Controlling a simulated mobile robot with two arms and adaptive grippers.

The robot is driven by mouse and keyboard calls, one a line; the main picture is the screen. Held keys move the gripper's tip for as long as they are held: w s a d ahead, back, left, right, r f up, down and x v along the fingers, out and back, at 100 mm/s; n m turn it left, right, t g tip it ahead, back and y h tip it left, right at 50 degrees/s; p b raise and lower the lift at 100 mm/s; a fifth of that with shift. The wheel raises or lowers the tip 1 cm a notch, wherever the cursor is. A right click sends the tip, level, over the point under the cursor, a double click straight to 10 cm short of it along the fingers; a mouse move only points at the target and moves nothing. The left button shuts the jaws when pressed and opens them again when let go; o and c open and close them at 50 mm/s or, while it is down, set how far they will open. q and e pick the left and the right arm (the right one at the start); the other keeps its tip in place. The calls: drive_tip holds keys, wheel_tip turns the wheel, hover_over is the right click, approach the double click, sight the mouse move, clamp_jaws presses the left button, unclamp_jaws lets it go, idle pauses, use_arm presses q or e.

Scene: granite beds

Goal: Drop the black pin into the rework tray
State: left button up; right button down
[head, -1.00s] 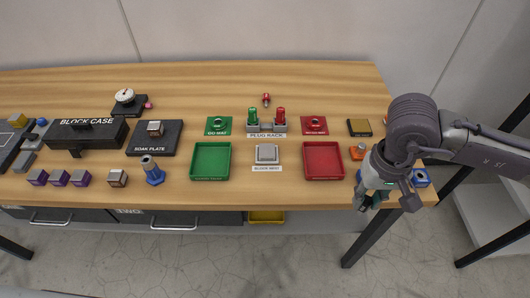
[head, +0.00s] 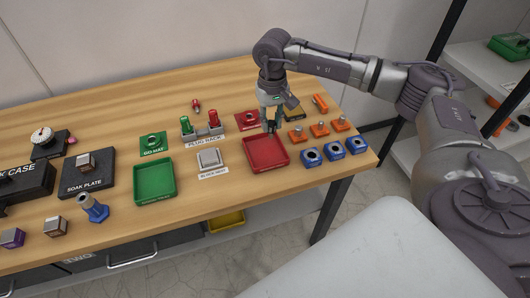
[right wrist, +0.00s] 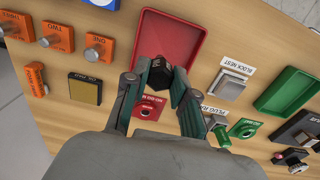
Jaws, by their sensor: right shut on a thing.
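My right gripper (head: 271,126) points down at the back edge of the red tray (head: 266,157). It also shows in the right wrist view (right wrist: 157,88), its two fingers shut on the black pin (right wrist: 160,74). In that view the pin's dark head lies between the fingertips, in front of the near end of the red tray (right wrist: 172,32). The tray looks empty. I cannot read a rework label on it, and the gap between pin and tray floor is unclear. My left gripper is not in view.
Behind the red tray is a red no-go mat (head: 247,120). Right of the tray stand several orange holders (head: 319,129) and blue blocks (head: 334,149). Left are the block nest (head: 209,158), the plug rack (head: 202,135) and a green tray (head: 154,180).

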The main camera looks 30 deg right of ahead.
drive_tip(key=shift+f+b, duration=0.6)
drive_tip(key=shift+f, duration=1.15)
drive_tip(key=c, duration=0.9)
unclamp_jaws()
drive_tip(key=shift+o, duration=0.2)
drive_tip(key=shift+r, duration=0.15)
wheel_tip(320, 180, up, 12)
drive_tip(key=shift+f, duration=0.1)
